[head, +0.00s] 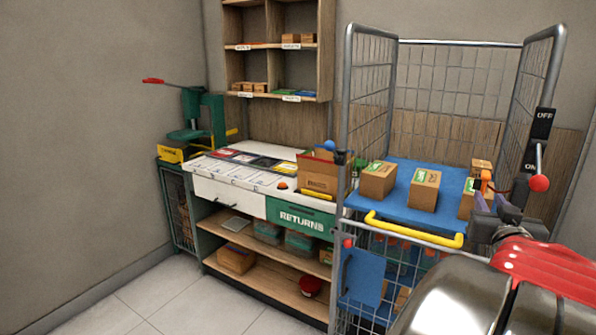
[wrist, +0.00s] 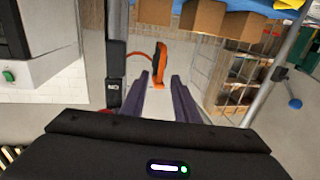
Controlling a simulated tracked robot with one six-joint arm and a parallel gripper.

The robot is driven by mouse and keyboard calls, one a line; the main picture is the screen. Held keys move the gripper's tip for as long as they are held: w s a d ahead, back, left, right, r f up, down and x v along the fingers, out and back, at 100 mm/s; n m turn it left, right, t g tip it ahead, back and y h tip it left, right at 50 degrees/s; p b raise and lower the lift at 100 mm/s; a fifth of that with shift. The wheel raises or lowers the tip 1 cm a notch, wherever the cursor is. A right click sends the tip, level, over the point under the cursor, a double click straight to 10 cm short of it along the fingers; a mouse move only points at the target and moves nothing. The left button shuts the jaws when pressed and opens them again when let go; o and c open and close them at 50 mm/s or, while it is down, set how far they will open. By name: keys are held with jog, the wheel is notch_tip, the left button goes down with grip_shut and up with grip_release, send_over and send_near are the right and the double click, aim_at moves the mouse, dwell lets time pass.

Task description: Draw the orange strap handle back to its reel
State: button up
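The orange strap handle (wrist: 160,66) shows in the wrist view as an orange and black piece just beyond and between my fingertips. A thin orange strap (wrist: 141,46) curves from it left towards a dark post. In the head view the handle (head: 487,181) is a small orange piece at the cage's right side, above my fingers. My gripper (head: 491,207) is at the cage's front right corner. In the wrist view its two purple fingers (wrist: 160,80) stand apart with a gap between them. I cannot make out the reel clearly.
The wire cage (head: 372,92) has a blue shelf (head: 400,197) with several cartons. A yellow bar (head: 413,231) crosses its front. Black OFF and ON plates (head: 541,123) and a red knob (head: 539,183) are close right of the handle. A returns bench (head: 300,217) stands left.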

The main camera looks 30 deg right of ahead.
aim_at(484, 190)
jog(key=shift+x, duration=3.55)
jog(key=shift+c, duration=0.3)
grip_shut()
